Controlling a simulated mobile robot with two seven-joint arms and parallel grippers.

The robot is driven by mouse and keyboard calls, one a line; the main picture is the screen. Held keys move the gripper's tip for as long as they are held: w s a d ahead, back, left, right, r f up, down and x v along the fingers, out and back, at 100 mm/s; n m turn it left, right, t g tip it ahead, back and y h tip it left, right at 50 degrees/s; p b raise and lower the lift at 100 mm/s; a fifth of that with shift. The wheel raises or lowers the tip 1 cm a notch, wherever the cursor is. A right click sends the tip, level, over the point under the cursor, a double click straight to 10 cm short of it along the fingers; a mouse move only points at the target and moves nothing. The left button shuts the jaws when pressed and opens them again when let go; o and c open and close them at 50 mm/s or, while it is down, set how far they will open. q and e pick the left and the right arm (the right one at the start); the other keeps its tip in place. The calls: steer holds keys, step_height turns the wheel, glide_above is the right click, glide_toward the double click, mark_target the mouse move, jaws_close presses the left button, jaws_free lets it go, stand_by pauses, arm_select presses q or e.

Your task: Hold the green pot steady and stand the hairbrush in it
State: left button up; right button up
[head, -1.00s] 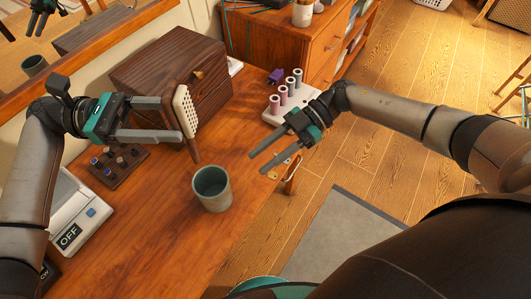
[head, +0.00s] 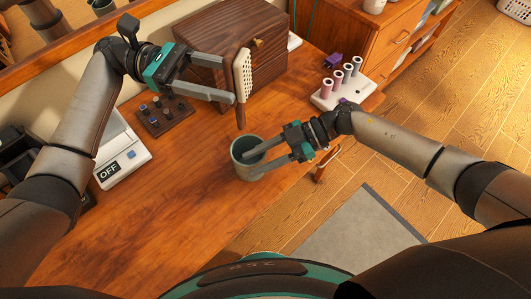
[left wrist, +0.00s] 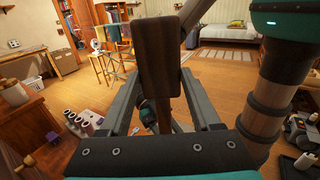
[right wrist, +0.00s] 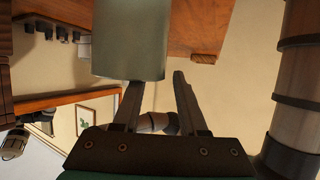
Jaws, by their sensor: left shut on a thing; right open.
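The hairbrush (head: 242,78) has a dark wooden back and a pale bristle pad. My left gripper (head: 232,85) is shut on its head and holds it upright, handle down, with the handle's lower end just behind the pot's rim in the head view. The brush's dark back (left wrist: 160,65) fills the middle of the left wrist view. The green pot (head: 247,170) stands upright on the table. My right gripper (head: 254,165) is open at the pot's right side. One finger overlaps the pot's mouth, the other its outer side; contact is unclear. The pot (right wrist: 130,45) also shows in the right wrist view.
A dark wooden box (head: 205,60) stands behind the brush. A spool rack (head: 343,88) is at the right edge of the wooden table (head: 150,220). A small dark tray (head: 165,115) and a white scale (head: 120,150) lie to the left. The table front is clear.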

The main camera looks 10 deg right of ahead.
jaws_close()
stand_by(0.3)
stand_by(1.1)
